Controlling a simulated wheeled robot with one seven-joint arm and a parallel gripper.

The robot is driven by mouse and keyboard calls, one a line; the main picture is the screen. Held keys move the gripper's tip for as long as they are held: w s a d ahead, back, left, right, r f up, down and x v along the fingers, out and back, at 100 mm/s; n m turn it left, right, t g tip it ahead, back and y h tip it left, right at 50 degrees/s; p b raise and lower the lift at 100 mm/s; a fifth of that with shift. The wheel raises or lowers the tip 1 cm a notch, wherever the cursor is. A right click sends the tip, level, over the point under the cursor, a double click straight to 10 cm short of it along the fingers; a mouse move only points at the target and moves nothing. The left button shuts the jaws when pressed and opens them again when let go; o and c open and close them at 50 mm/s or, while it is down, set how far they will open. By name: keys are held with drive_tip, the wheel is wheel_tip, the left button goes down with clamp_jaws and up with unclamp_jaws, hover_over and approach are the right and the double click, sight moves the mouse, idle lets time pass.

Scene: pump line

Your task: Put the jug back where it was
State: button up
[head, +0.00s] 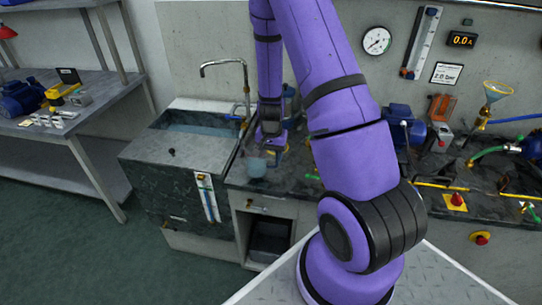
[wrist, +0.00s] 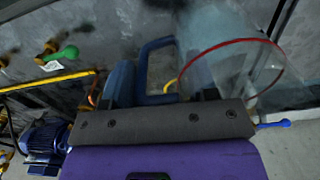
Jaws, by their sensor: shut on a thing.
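The jug (head: 257,166) is a clear vessel beside the sink, at the left end of the dark bench top. In the wrist view the jug (wrist: 232,70) shows a red rim and a blue handle (wrist: 146,65). My gripper (head: 272,135) is beside the jug in the head view and partly hides it. In the wrist view my gripper (wrist: 158,92) is shut on the jug by its handle. I cannot tell whether the jug's base touches the bench top.
A stone sink (head: 150,140) with a curved tap (head: 225,64) stands left of the jug. A side table (head: 105,99) stands far left.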

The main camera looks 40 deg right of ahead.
drive_tip(key=shift+f, duration=0.9)
drive_tip(key=shift+f, duration=0.1)
drive_tip(key=o, duration=1.4)
wheel_tip(320, 180, up, 12)
drive_tip(key=shift+a+r, duration=0.1)
drive_tip(key=s+a+r+n+t, duration=0.1)
drive_tip(key=s+a+r+n, duration=0.15)
drive_tip(key=r, duration=0.45)
drive_tip(key=s+a+r+n+t+y, duration=0.1)
drive_tip(key=s+a+r, duration=0.1)
drive_tip(key=a+r, duration=0.3)
drive_tip(key=s+a+r+n+t, duration=0.1)
drive_tip(key=s+a+r+n, duration=0.15)
drive_tip(key=r, duration=0.55)
drive_tip(key=s+a+r+n+t, duration=0.1)
drive_tip(key=s+a+r+n, duration=0.1)
drive_tip(key=s+r, duration=0.3)
drive_tip(key=s+a+r+n+t+h, duration=0.1)
drive_tip(key=s+a+r, duration=0.3)
drive_tip(key=s, duration=0.6)
drive_tip(key=shift+r+n, duration=0.5)
drive_tip(key=shift+n, duration=0.4)
